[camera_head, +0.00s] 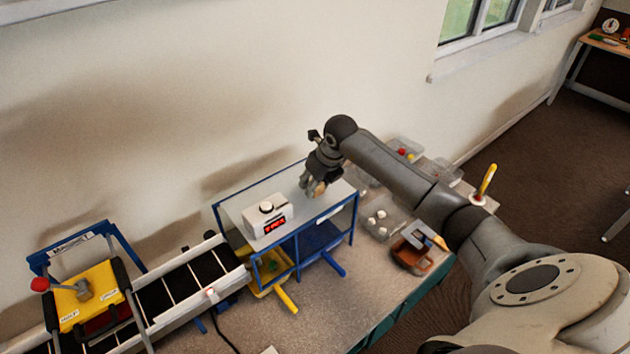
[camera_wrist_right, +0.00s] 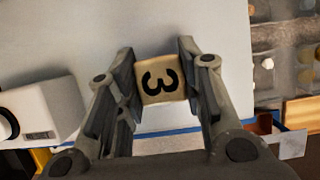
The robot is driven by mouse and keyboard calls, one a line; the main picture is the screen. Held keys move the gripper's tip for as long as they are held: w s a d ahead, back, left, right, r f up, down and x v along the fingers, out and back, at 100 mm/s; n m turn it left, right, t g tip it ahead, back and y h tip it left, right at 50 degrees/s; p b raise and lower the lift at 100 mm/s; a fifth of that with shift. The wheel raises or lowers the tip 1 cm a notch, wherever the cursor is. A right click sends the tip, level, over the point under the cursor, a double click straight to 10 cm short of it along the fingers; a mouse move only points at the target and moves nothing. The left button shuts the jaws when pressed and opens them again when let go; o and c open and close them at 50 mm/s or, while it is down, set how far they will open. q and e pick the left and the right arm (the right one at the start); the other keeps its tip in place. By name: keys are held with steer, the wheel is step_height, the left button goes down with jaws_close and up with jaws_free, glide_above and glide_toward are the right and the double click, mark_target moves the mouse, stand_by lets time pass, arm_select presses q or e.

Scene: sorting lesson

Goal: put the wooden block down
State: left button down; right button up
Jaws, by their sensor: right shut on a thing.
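In the head view my right gripper (camera_head: 314,188) is over the right part of the white top of the blue-framed stand (camera_head: 240,207). The block (camera_head: 319,188) shows only as a small tan patch between the fingers there. I cannot tell whether it touches the top. My left gripper is not in view.
A white box with a red display (camera_head: 267,221) stands on the stand's top, left of the gripper. A conveyor (camera_head: 178,284) with a yellow lever panel (camera_head: 86,296) is at left. Clear trays (camera_head: 377,222) and an orange-brown container (camera_head: 411,254) are at right. The top around the gripper looks clear.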

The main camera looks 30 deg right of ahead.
steer(key=o, duration=0.9)
steer(key=shift+o, duration=0.2)
steer(key=shift+r, duration=0.3)
steer(key=b+v, duration=0.3)
steer(key=v, duration=0.8)
steer(key=shift+s+r+b, duration=0.2)
steer(key=shift+r+b, duration=0.05)
steer(key=shift+b, duration=0.15)
steer(key=shift+f, duration=0.1)
